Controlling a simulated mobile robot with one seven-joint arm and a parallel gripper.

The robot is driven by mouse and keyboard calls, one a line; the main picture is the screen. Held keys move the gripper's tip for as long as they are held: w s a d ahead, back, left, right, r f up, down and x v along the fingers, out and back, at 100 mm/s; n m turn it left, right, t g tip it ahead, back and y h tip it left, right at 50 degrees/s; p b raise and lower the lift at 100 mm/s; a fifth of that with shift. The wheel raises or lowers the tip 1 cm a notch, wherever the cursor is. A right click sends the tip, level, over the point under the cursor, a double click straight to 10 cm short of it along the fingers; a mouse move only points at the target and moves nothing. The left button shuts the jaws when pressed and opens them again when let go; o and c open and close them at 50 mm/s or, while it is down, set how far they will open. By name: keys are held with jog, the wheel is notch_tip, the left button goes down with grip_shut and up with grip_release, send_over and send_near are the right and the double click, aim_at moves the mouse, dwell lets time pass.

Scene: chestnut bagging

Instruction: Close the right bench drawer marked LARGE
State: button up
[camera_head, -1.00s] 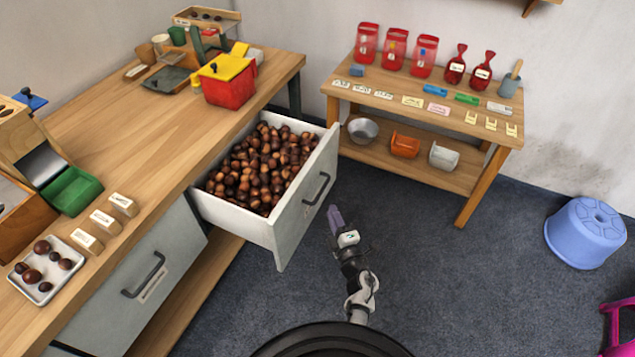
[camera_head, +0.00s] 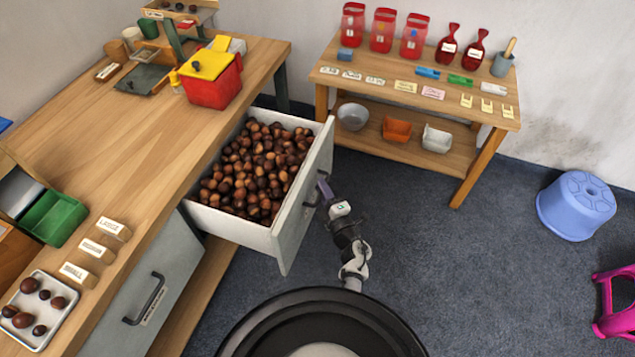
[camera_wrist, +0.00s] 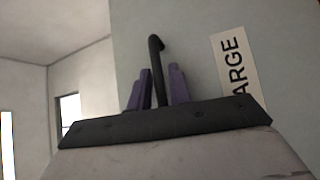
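The LARGE drawer (camera_head: 301,208) is pulled out from the right of the bench and filled with brown chestnuts (camera_head: 255,172). Its grey front has a dark bar handle (camera_head: 314,193), and part of its label (camera_wrist: 232,65) reads "ARGE" in the wrist view. My gripper (camera_head: 323,190) is at the handle, outside the drawer front. In the wrist view, the purple fingers of my gripper (camera_wrist: 159,90) stand close on either side of the handle (camera_wrist: 156,62), with little or no gap. The fingertips are small in the head view.
A closed drawer (camera_head: 143,300) with its own handle is to the left in the bench (camera_head: 150,110). A side table (camera_head: 440,105) with bags and labels stands behind. A blue stool (camera_head: 577,205) and a pink stool (camera_head: 617,305) are at right. The floor between is clear.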

jog(key=shift+w, duration=0.15)
jog(key=shift+c, duration=0.3)
grip_shut()
jog(key=shift+a, duration=0.15)
